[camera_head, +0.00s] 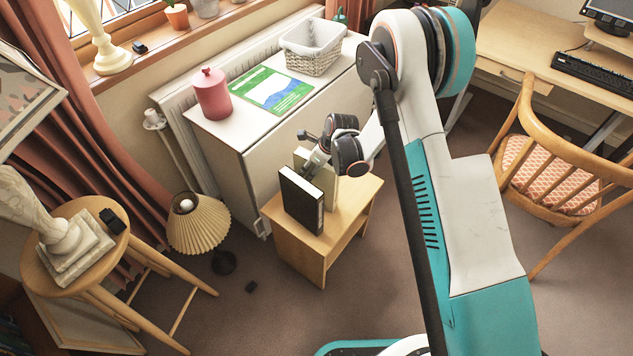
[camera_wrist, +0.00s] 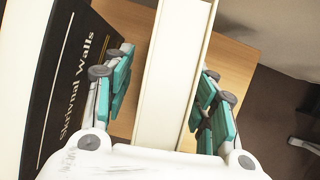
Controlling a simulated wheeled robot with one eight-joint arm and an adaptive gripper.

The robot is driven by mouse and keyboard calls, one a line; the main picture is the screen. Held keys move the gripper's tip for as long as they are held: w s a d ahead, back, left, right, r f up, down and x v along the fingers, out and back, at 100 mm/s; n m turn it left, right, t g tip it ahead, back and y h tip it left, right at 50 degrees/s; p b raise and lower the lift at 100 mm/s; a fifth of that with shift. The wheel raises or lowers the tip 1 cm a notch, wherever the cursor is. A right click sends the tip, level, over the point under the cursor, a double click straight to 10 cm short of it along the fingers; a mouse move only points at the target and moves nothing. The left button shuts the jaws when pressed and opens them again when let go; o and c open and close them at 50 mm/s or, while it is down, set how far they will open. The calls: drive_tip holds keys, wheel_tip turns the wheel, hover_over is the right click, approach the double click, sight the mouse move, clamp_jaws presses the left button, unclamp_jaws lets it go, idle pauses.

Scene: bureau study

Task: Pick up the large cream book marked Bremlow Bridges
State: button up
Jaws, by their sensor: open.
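A large cream book (camera_head: 330,187) stands upright on a small light-wood table (camera_head: 297,248), behind a black book. In the wrist view the cream book (camera_wrist: 172,75) runs between the two teal finger pads of my gripper (camera_wrist: 163,95). My gripper (camera_head: 314,168) is open, with one finger on each side of the cream book and a visible gap at each side. No lettering shows on the cream book.
A white cabinet (camera_head: 235,145) stands behind the small table, with a pink canister (camera_head: 212,94), a green-and-blue booklet (camera_head: 270,90) and a wicker basket (camera_head: 313,50) on top. A pleated lamp (camera_head: 198,222) and a round stool (camera_head: 75,262) are at left, a wooden chair (camera_head: 545,150) at right.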

drive_tip(key=shift+f, duration=0.2)
idle(0.4)
clamp_jaws()
